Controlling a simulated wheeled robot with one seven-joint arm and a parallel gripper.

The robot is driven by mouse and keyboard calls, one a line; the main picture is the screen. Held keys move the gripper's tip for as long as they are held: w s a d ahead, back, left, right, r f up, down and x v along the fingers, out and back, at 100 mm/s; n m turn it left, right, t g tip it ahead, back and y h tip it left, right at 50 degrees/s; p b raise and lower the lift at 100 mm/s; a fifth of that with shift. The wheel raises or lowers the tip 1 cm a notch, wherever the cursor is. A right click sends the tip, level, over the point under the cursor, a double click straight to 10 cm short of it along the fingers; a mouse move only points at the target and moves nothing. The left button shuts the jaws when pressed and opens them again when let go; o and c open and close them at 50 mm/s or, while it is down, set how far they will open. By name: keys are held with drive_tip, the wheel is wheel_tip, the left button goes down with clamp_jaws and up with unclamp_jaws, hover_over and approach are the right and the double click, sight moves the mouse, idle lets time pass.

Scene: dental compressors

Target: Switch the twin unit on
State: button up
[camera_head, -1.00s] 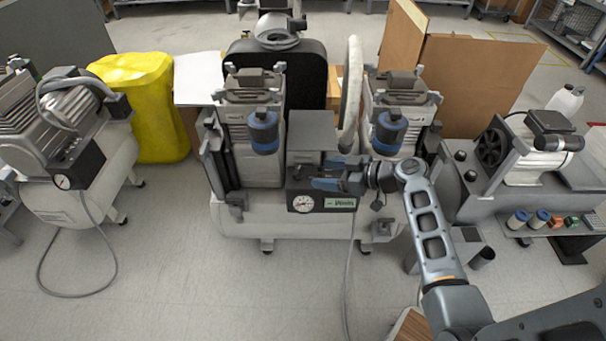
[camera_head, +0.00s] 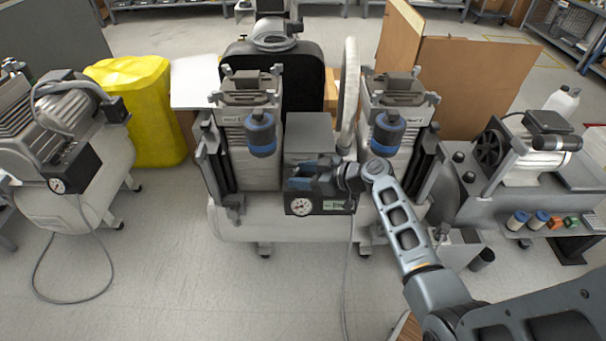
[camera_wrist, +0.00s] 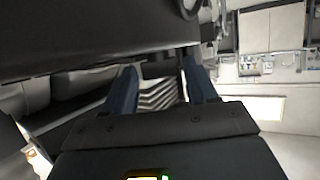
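The twin unit (camera_head: 235,222) is the middle compressor, with two upright pump heads on a pale tank. Its dark control box (camera_head: 305,134) sits between the heads, with a round gauge (camera_head: 301,206) on the lower front. My gripper (camera_head: 302,178) is in front of this box, just above the gauge, and hides part of its face. In the wrist view my two blue fingers (camera_wrist: 160,82) stand apart with a gap between them. A small dark block (camera_wrist: 159,68) shows near the fingertips; I cannot tell if it is the switch or if they touch it.
A single compressor (camera_head: 75,165) with a looped hose stands at the left, by a yellow container (camera_head: 135,110). Another compressor (camera_head: 520,165) stands at the right, with small parts on a shelf. Cardboard (camera_head: 470,85) stands behind.

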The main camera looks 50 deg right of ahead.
drive_tip(key=c, duration=0.8)
